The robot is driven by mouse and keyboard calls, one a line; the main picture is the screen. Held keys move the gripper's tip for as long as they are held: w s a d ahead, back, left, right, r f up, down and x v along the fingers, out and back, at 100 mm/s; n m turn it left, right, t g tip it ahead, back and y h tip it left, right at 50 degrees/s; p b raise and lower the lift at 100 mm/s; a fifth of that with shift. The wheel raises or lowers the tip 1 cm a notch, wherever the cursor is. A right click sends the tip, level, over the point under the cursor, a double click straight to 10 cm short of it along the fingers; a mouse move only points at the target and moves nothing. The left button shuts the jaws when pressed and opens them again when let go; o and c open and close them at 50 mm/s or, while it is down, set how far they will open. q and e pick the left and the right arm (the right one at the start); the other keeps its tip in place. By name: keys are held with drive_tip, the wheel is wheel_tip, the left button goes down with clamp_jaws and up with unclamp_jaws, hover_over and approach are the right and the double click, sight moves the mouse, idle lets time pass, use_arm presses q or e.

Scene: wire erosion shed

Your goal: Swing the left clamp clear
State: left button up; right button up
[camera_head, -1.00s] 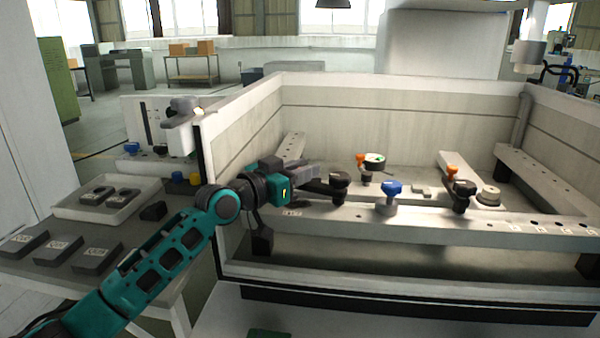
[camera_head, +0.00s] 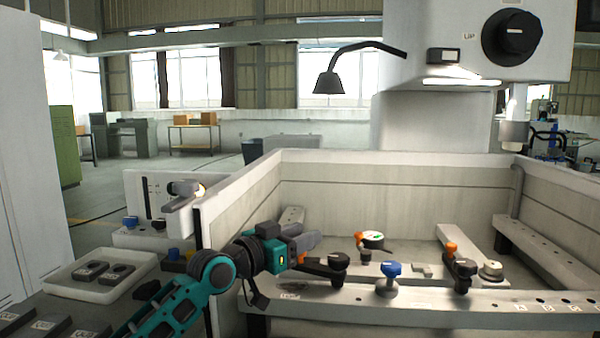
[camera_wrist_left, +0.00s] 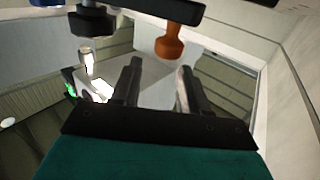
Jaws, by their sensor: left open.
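The left clamp (camera_head: 318,268) is a black bar on the front rail, with a black knob at its right end. An orange handle (camera_head: 298,257) shows at its left end; in the left wrist view the orange handle (camera_wrist_left: 170,42) shows just beyond the fingertips, roughly between them. My left gripper (camera_head: 312,240) is open beside that handle, with nothing seen held. Contact with the handle cannot be told. The right clamp (camera_head: 463,272) has a black knob and an orange handle. My right gripper is not in view.
A blue knob (camera_head: 391,270) stands on the front rail (camera_head: 420,303) between the clamps. The tank's left wall (camera_head: 240,204) rises close to my left arm. A white tray (camera_head: 62,287) with dark blocks stands at the left.

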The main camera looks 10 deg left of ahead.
use_arm(q)
wheel_tip(320, 180, up, 17)
drive_tip(key=p, duration=0.1)
drive_tip(key=shift+p, duration=0.35)
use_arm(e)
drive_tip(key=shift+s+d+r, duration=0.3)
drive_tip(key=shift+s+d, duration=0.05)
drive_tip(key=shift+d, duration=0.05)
use_arm(q)
drive_tip(key=shift+r, duration=0.1)
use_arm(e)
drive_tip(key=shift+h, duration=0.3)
